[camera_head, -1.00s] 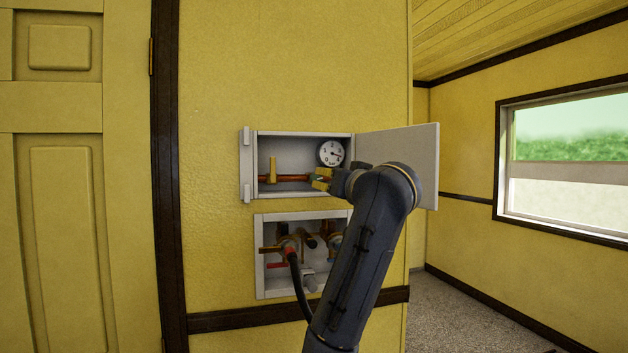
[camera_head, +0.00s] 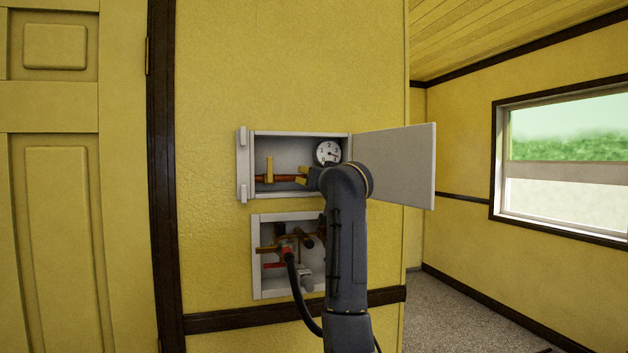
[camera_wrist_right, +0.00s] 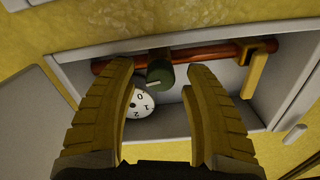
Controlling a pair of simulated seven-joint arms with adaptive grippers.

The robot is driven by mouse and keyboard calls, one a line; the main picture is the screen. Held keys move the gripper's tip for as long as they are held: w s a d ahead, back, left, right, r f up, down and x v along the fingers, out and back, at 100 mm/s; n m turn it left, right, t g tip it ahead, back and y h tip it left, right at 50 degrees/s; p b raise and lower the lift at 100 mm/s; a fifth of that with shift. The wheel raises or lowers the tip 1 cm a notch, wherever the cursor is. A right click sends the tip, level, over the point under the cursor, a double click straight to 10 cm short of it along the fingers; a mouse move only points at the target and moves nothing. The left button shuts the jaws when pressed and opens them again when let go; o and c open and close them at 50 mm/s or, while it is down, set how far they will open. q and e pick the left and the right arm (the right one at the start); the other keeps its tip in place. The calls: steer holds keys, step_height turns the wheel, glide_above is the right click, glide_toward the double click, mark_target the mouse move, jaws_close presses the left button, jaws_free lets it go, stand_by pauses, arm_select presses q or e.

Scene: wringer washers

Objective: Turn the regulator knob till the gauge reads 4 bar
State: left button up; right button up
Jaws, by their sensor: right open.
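The regulator knob (camera_wrist_right: 158,74), dark green with a pale mark, sits on a copper pipe in the right wrist view. The white gauge (camera_head: 327,153) is at the back right of the upper wall box; its dark needle points right, but the exact reading is too small to tell. The gauge also shows in the right wrist view (camera_wrist_right: 138,104), partly covered by a finger, with 0, 1 and 2 visible. My right gripper (camera_head: 303,177) is open in front of the pipe, its yellow fingers (camera_wrist_right: 160,78) on either side of the knob with gaps. The knob is hidden in the head view.
The upper box (camera_head: 252,165) has its door (camera_head: 402,165) swung open to the right. A yellow lever (camera_head: 269,170) stands on the pipe (camera_head: 284,178) left of the gripper. A lower box (camera_head: 257,285) holds taps and a black hose (camera_head: 297,290).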

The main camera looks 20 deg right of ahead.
steer(key=shift+w, duration=0.2)
jaws_close()
stand_by(0.4)
